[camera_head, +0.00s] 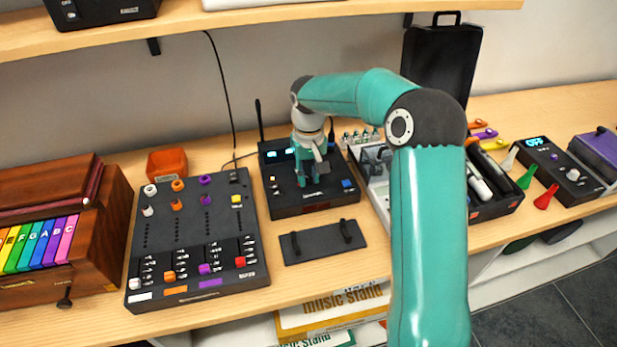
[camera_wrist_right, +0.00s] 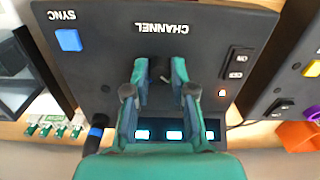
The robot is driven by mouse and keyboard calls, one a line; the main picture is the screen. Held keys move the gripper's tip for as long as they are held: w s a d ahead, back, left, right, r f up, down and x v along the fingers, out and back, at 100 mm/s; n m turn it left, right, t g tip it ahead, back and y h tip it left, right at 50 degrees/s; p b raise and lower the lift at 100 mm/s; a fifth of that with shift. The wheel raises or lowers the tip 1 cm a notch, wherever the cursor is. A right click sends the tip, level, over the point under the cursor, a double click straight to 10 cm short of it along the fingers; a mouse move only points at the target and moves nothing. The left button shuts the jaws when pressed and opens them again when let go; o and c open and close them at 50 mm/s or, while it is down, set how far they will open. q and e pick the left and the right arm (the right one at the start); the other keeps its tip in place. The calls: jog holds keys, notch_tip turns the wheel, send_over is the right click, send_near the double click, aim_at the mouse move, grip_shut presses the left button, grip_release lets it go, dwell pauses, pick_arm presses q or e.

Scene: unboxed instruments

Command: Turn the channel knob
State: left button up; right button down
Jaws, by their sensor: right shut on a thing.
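A black receiver box (camera_head: 285,203) with lit displays, an antenna and a blue SYNC button (camera_head: 347,184) stands on the wooden bench. The box also fills the right wrist view (camera_wrist_right: 110,40), where the CHANNEL label (camera_wrist_right: 161,28) reads upside down. My right gripper (camera_head: 311,181) reaches down onto the front of the box from above. My left gripper is not in view.
A mixer (camera_head: 190,240) with coloured knobs stands left of the box. A black plate with two handles (camera_head: 322,243) lies in front. A grey tray (camera_head: 375,190) and a black box with markers (camera_head: 495,195) are to the right. A shelf (camera_head: 250,16) hangs above.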

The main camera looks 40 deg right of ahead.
aim_at(308, 177)
jog(key=shift+m+b, duration=0.45)
jog(key=shift+m, duration=1.45)
jog(key=shift+r, duration=0.1)
jog(key=c, duration=1)
grip_release()
notch_tip(308, 177, up, 12)
jog(key=shift+f, duration=0.1)
